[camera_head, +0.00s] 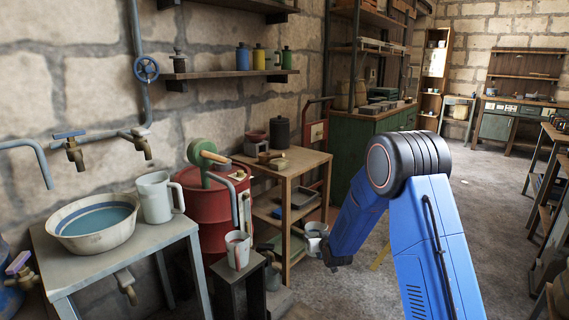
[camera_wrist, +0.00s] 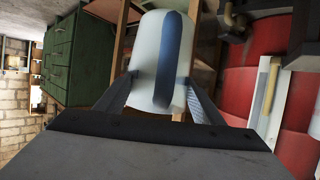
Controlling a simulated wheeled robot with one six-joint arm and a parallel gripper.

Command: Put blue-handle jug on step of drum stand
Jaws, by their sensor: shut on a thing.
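The blue-handle jug (camera_wrist: 145,62) is a pale, whitish vessel with a blue handle strip facing the wrist camera. My gripper (camera_wrist: 160,92) is shut on it, one finger on each side. In the head view the jug (camera_head: 313,230) is small and partly hidden by my gripper (camera_head: 325,250), held right of the wooden shelf unit. The red drum (camera_head: 203,218), with a green pump on top, stands to the left. A dark stand (camera_head: 232,285) is in front of the drum, with a pale jug with a red handle (camera_head: 237,254) on its top. A lower grey surface shows beside the stand.
A wooden shelf unit (camera_head: 290,162) stands between the drum and my gripper. At left, a metal table (camera_head: 130,255) bears a water basin (camera_head: 68,239) and a large grey jug (camera_head: 154,198). A green cabinet (camera_head: 362,142) stands behind. Floor is open beyond my arm.

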